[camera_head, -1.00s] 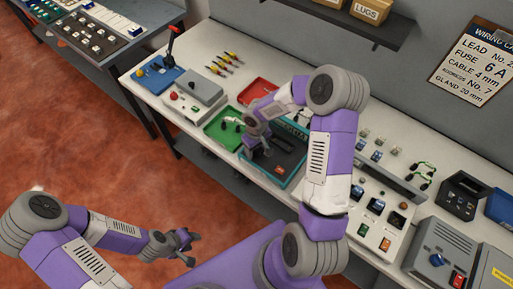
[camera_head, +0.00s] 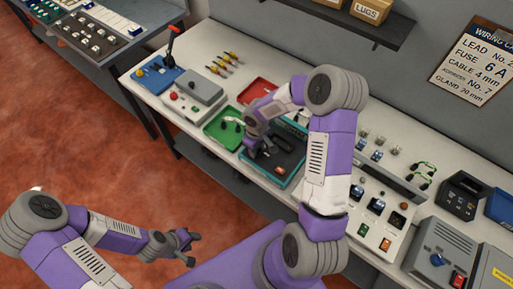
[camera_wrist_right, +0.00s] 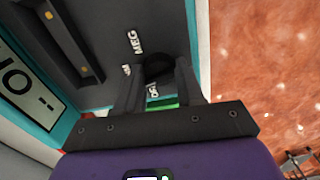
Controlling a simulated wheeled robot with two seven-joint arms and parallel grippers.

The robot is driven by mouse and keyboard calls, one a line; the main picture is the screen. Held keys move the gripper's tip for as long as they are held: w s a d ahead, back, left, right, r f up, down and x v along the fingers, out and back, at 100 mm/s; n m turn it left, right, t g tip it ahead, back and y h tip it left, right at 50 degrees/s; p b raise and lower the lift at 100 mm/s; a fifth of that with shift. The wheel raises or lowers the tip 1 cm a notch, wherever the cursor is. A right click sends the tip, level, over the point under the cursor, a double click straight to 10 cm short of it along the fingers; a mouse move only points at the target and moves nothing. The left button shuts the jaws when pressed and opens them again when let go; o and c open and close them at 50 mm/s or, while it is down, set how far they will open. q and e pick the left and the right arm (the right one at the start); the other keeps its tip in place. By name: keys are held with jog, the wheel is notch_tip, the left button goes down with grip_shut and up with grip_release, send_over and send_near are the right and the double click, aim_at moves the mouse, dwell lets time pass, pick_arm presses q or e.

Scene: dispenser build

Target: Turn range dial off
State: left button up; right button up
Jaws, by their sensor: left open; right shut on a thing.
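The range dial (camera_wrist_right: 158,63) is a black round knob on the dark face of a teal-rimmed tester (camera_wrist_right: 96,98) in the right wrist view. White letters reading MEG stand beside the dial, and other small markings around it are partly covered. My right gripper (camera_head: 259,148) reaches down onto the tester (camera_head: 283,181) in the head view. Its two fingers stand on either side of the dial and are shut on it. The dial's pointer direction cannot be made out. My left gripper (camera_head: 192,249) is open and empty, out over the floor in front of the bench.
A green tray (camera_head: 222,129) lies left of the tester, and a red tray (camera_head: 257,92) lies behind it. A grey box (camera_head: 200,94) and a blue base with a lever (camera_head: 160,79) stand further left. Panels with switches (camera_head: 378,214) stand to the right.

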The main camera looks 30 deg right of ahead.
jog(key=n, duration=0.4)
jog(key=shift+n, duration=0.3)
jog(key=shift+n+p, duration=0.6)
jog(key=shift+n, duration=1.9)
jog(key=o, duration=1)
jog(key=shift+r, duration=0.1)
notch_tip(320, 180, up, 7)
jog(key=shift+r, duration=0.2)
